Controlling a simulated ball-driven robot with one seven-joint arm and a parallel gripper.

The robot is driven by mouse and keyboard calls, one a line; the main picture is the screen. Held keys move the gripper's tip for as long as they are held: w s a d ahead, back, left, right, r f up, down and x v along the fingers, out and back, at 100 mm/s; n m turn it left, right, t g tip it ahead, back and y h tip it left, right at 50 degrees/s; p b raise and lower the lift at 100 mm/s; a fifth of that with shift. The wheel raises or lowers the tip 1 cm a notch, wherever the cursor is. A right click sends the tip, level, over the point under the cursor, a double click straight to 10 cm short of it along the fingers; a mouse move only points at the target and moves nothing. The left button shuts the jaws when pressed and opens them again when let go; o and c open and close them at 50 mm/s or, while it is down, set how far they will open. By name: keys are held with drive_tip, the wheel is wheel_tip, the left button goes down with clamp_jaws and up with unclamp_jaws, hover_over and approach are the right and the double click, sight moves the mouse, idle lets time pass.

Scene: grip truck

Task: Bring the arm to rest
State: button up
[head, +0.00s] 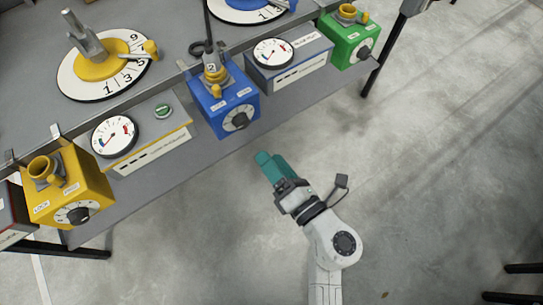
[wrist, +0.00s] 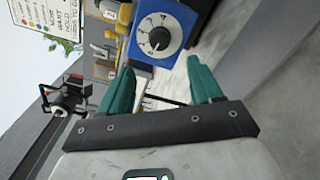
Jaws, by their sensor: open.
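My gripper (head: 271,166) with teal fingers is in front of the workbench in the head view, over the bare floor and apart from the bench. In the wrist view its two teal fingers (wrist: 160,90) stand apart with nothing between them. My white arm reaches up from the bottom edge of the head view. The blue box (head: 226,103) with a black dial is the nearest bench item, up and left of the gripper. That blue box also shows beyond the fingertips in the wrist view (wrist: 165,28).
The grey workbench (head: 190,155) holds a yellow box (head: 70,190), a green box (head: 350,42), two gauge panels and numbered dials with yellow (head: 105,68) and blue centres. A dark bench leg (head: 374,78) stands at the right end. The floor (head: 440,150) at right is largely clear.

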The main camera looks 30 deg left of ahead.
drive_tip(key=shift+w, duration=0.1)
idle(0.3)
drive_tip(key=w+d+r+m+t+h+p, duration=0.1)
drive_tip(key=w+d+r+m+t+h, duration=0.3)
drive_tip(key=d+m, duration=0.35)
drive_tip(key=w+d+r+m+t+h+p, duration=0.1)
drive_tip(key=w+d+r+m+t+h, duration=0.1)
drive_tip(key=w+d+m+t+h, duration=0.55)
drive_tip(key=d+f+m+g+h+p, duration=0.1)
drive_tip(key=d+m+g+h+p, duration=0.15)
drive_tip(key=d+m+h, duration=0.95)
drive_tip(key=s+d+f+m+g+y+p, duration=0.1)
drive_tip(key=s+d+f+m+g+y, duration=0.15)
drive_tip(key=s+d+g, duration=0.4)
drive_tip(key=s+d+f+m+g+y+p, duration=0.1)
drive_tip(key=s+d+f+m, duration=0.25)
drive_tip(key=d, duration=0.55)
drive_tip(key=s+a+m+g+y+p, duration=0.1)
drive_tip(key=s+m+g+y, duration=0.2)
drive_tip(key=s, duration=1.2)
drive_tip(key=m+g, duration=0.2)
drive_tip(key=g, duration=0.2)
drive_tip(key=shift+s+a+f, duration=0.2)
drive_tip(key=shift+f, duration=0.1)
